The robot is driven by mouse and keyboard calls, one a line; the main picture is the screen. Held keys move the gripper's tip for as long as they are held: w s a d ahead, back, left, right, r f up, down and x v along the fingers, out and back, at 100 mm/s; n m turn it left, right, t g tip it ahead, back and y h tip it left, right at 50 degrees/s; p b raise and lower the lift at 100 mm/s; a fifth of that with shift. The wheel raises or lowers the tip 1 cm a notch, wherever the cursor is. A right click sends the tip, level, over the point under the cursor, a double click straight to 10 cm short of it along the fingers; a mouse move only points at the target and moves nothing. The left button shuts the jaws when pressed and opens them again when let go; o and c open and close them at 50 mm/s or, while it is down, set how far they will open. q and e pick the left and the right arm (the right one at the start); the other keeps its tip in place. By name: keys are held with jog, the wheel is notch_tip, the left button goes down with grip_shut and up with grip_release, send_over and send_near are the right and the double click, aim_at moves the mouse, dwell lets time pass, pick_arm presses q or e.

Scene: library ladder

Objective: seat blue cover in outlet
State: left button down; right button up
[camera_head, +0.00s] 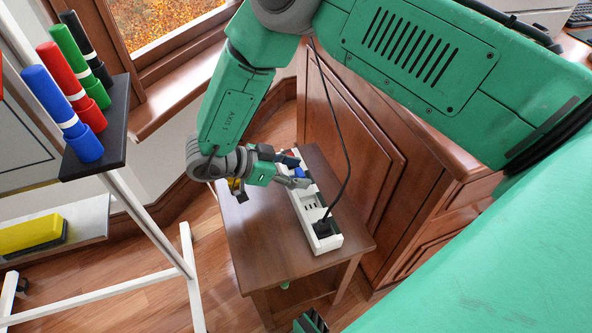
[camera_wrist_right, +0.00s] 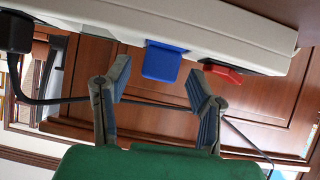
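A white power strip (camera_head: 312,212) lies on the small wooden table; its side also shows in the wrist view (camera_wrist_right: 190,30). The blue cover (camera_wrist_right: 162,61) stands out from the strip's face in the wrist view; I cannot tell how deep it sits. It shows small in the head view (camera_head: 299,172), partly hidden by my gripper. My right gripper (camera_head: 300,180) is at the strip's far half. In the wrist view the right gripper (camera_wrist_right: 159,84) is open, its fingers apart on either side of the blue cover, with visible space between. My left gripper is not clearly seen.
A wooden cabinet (camera_head: 350,150) stands behind the table. A marker stand (camera_head: 95,165) is at left. The table's left part is bare.

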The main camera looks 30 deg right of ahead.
jog(key=shift+a+r, duration=0.1)
jog(key=shift+r, duration=0.1)
jog(key=p+v, duration=0.2)
jog(key=v, duration=0.5)
jog(key=shift+a, duration=0.2)
dwell(0.3)
